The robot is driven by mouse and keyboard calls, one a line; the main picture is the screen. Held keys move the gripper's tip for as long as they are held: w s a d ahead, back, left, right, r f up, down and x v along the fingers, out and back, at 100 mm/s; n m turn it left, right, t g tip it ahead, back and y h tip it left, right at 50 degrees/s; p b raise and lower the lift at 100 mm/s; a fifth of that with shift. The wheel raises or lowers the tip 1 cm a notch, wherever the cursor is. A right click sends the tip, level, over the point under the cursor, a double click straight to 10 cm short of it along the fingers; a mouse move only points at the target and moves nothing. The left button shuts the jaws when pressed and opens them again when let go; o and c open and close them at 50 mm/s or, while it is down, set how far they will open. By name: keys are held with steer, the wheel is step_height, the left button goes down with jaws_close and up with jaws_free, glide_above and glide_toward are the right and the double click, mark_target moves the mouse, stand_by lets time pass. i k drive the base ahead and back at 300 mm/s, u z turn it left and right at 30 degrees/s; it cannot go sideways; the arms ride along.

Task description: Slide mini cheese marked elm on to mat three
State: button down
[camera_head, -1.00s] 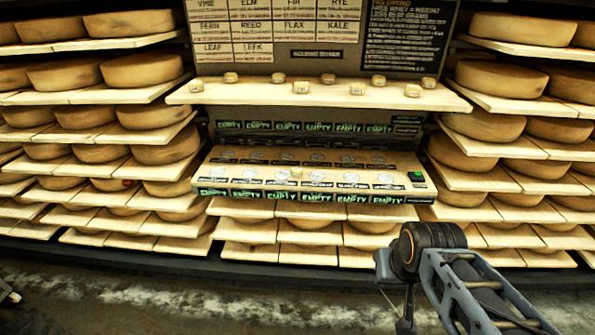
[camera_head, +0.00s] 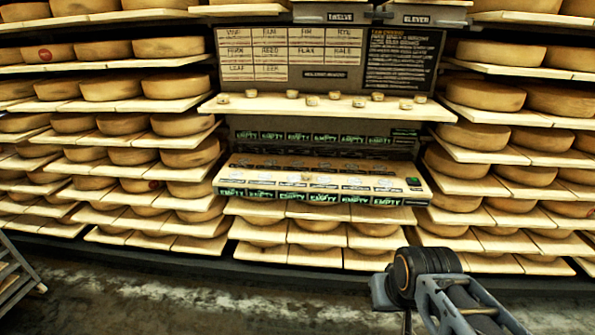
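Several mini cheeses, small pale cylinders such as this one (camera_head: 312,100), stand spread along a light wooden shelf (camera_head: 270,106) in the middle of the head view. Their names are too small to read, so I cannot tell which is elm. Below, a sloping board (camera_head: 226,177) carries rows of small round mats with dark labels and green "EMPTY" displays along its front. I cannot read which mat is three. One small pale piece, perhaps a mini cheese, shows on the board (camera_head: 305,177). My gripper is out of view; only my arm links show at lower right.
A dark panel (camera_head: 325,74) with name cards and a black notice stands behind the shelf. Racks of large cheese wheels (camera_head: 172,85) flank the station. A slatted frame (camera_head: 12,275) stands at lower left. The floor (camera_head: 170,300) in front is clear.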

mark_target(306, 175)
steer(key=u, duration=0.6)
steer(key=i, duration=0.75)
steer(key=u, duration=0.8)
steer(key=i, duration=1.05)
steer(key=z, duration=0.65)
steer(key=i, duration=0.95)
steer(key=z, duration=0.75)
